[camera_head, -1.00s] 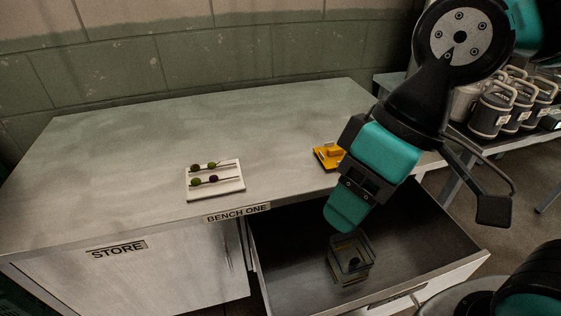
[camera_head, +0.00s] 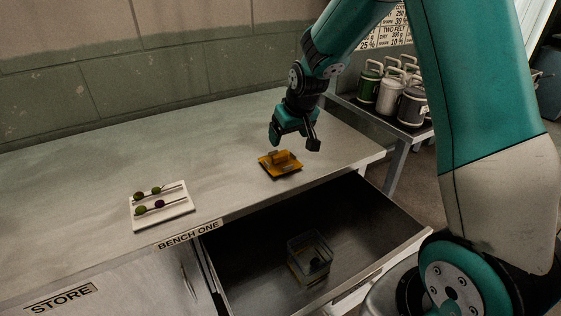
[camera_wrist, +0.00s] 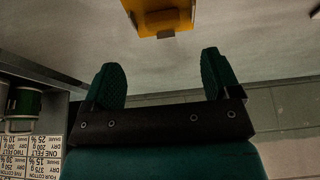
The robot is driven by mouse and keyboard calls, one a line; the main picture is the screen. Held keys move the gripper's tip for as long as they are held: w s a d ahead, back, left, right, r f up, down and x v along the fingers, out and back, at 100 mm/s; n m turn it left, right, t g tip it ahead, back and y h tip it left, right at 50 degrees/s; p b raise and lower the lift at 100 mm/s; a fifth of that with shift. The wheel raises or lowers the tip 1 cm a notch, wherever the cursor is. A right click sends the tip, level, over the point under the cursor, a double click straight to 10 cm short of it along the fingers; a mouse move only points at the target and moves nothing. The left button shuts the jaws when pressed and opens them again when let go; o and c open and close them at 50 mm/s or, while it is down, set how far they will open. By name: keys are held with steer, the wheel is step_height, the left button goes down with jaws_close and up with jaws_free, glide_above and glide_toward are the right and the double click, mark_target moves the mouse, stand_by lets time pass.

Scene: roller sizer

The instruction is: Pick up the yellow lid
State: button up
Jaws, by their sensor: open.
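The yellow lid (camera_head: 281,166) lies on the bench top near its front edge, a square plate with a raised block-like handle. In the wrist view the yellow lid (camera_wrist: 160,14) shows only in part at the top edge, beyond my fingertips. My gripper (camera_head: 294,140) is above and just behind the lid in the head view, apart from it. Its two fingers (camera_wrist: 161,68) are spread with nothing between them, so it is open and empty.
An open drawer (camera_head: 345,225) below the bench holds a clear square container (camera_head: 309,258). A white tray (camera_head: 162,222) with olive-like pieces on sticks lies left on the bench. Several lidded canisters (camera_head: 389,94) stand on a side table at the right. The bench's back is clear.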

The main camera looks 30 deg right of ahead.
mark_target(281, 154)
steer(key=p+x, duration=0.1)
steer(key=x, duration=0.8)
steer(key=shift+w+a+f, duration=0.15)
steer(key=shift+w+f, duration=0.1)
steer(key=c, duration=1)
